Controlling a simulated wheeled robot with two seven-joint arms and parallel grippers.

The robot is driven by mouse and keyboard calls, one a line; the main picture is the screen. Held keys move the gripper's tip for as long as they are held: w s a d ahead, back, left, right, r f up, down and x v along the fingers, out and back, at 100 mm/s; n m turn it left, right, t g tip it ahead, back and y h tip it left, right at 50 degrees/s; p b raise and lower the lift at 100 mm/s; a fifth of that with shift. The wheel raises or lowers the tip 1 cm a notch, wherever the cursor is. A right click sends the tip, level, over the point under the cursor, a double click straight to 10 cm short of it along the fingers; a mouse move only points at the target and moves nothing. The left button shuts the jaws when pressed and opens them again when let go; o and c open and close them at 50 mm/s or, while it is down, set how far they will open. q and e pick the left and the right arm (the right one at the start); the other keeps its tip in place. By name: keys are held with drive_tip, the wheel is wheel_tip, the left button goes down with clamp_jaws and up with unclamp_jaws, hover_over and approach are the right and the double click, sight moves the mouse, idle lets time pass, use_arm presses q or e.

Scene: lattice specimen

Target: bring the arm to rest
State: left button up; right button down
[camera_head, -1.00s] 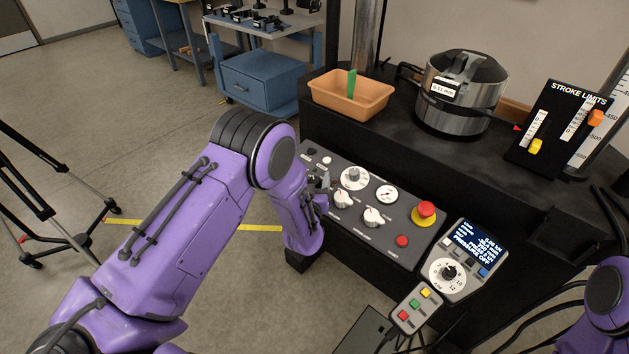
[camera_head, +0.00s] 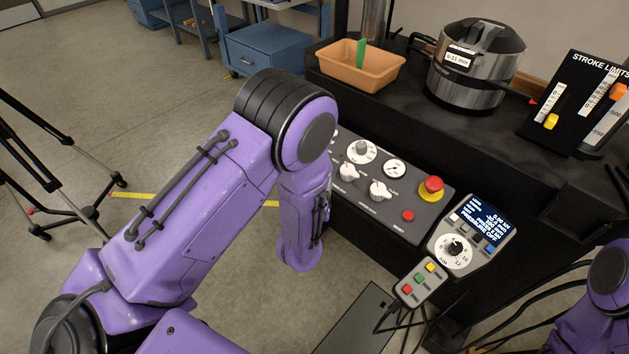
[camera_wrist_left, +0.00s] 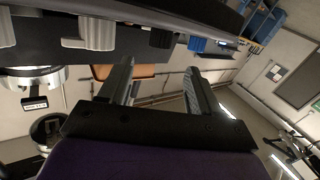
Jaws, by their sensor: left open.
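My purple left arm bends at a dark elbow joint (camera_head: 305,135), and its forearm hangs down in front of the left end of the control panel (camera_head: 390,205). In the head view the fingers of my left gripper are hard to make out beside the wrist. In the left wrist view the left gripper (camera_wrist_left: 158,76) has two dark fingers spread apart with nothing between them. Panel knobs (camera_wrist_left: 97,34) show above the fingers there. Part of my right arm shows at the right edge of the head view; its gripper is out of frame.
The panel carries a red mushroom button (camera_head: 432,186). A pendant with a screen (camera_head: 474,228) and a small button box (camera_head: 421,282) are to its right. An orange tray (camera_head: 345,78) and a metal pot (camera_head: 470,80) stand behind. A black tripod (camera_head: 55,180) stands left on open floor.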

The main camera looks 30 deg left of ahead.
idle(0.3)
use_arm(q)
drive_tip(key=s+a+f+g, duration=0.4)
drive_tip(key=s+f+g, duration=0.2)
drive_tip(key=s+f, duration=0.6)
drive_tip(key=s+a+f+g+h, duration=0.1)
drive_tip(key=s+f+g, duration=0.2)
drive_tip(key=s, duration=0.6)
drive_tip(key=s+a+f+n+g, duration=0.1)
drive_tip(key=s+f+g, duration=0.3)
drive_tip(key=s, duration=0.5)
drive_tip(key=shift+s+a+f+n+g+h, duration=0.2)
drive_tip(key=shift+s+f+n+g+h, duration=0.15)
drive_tip(key=shift+f, duration=0.2)
